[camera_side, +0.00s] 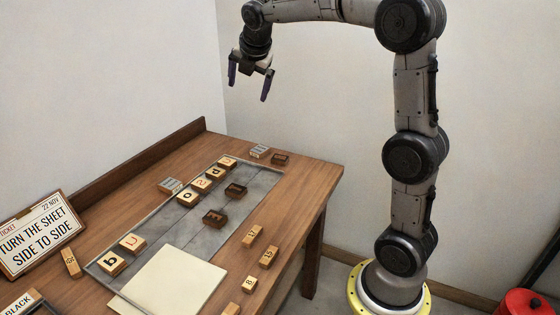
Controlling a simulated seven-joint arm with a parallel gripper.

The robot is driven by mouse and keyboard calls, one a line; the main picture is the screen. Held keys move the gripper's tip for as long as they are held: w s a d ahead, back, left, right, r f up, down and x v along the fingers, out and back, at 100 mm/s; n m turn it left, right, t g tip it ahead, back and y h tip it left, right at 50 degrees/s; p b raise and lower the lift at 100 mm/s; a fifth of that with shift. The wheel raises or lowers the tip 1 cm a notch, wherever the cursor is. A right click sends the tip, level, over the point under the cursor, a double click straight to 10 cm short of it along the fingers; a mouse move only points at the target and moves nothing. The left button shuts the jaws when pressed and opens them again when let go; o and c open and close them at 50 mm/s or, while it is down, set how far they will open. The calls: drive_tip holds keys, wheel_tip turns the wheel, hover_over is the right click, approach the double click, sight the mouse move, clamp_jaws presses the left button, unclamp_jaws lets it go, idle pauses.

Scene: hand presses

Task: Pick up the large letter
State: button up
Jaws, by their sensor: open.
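Several letter blocks lie on a grey slab set in the wooden table. Light ones include a "b" block (112,263), a "U" block (132,243), an "o" block (188,197) and a "p" block (215,172). A dark brown block marked like an "E" (214,218) lies near the slab's middle, with another dark block (235,190) behind it. I cannot tell which one is the large letter. My gripper (248,93) is open and empty, pointing down high above the table's far end, apart from every block.
Small light blocks (252,236) lie along the table's right side. Pale paper sheets (172,280) cover the slab's near end. Grey metal pieces (170,185) lie beside the slab. A sign (40,235) reading "TURN THE SHEET SIDE TO SIDE" stands at left. A raised wooden ledge (130,162) runs along the back.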

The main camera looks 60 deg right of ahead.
drive_tip(key=w+d+f+n+g, duration=0.1)
drive_tip(key=w+d+f, duration=0.35)
drive_tip(key=d, duration=0.25)
drive_tip(key=m+g, duration=0.1)
drive_tip(key=g, duration=0.3)
hover_over(281, 156)
drive_tip(key=a, duration=0.3)
drive_tip(key=f, duration=2.4)
drive_tip(key=shift+s+d+f, duration=0.1)
drive_tip(key=shift+s+f, duration=0.1)
drive_tip(key=shift+s, duration=0.1)
drive_tip(key=shift+w+x, duration=0.15)
drive_tip(key=shift+x, duration=1.45)
drive_tip(key=shift+w+x, duration=0.15)
drive_tip(key=shift+x, duration=1.4)
drive_tip(key=shift+f, duration=0.1)
drive_tip(key=shift+c, duration=0.3)
drive_tip(key=c, duration=1.2)
